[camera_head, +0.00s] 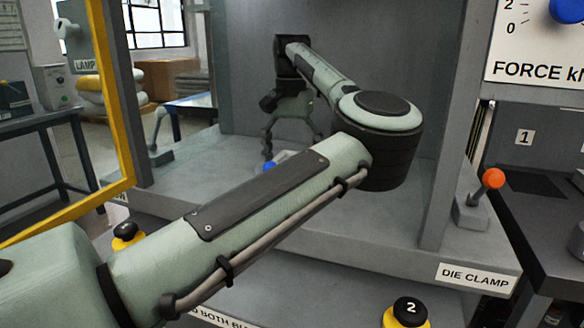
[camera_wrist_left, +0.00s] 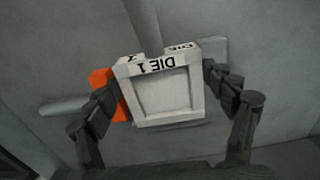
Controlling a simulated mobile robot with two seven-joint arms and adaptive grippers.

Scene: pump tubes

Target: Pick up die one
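Die one (camera_wrist_left: 165,92) is a pale block with a recessed face and an upside-down "DIE 1" label in the left wrist view. An orange part (camera_wrist_left: 103,80) shows at its left side, partly behind a finger. My left gripper (camera_wrist_left: 160,85) is open, with one dark finger on each side of the block. Whether the fingertips touch it is unclear. In the head view my left gripper (camera_head: 292,135) reaches down inside the press. A small pale and blue object (camera_head: 269,166) below it is mostly hidden by my arm. My right gripper is out of view.
The grey press bed (camera_head: 400,232) has upright frames on both sides. An orange-knobbed lever (camera_head: 493,179) stands at right, above the "DIE CLAMP" label (camera_head: 477,276). Yellow-based black buttons (camera_head: 408,312) and (camera_head: 126,235) sit in front. A yellow frame (camera_head: 110,130) edges the left.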

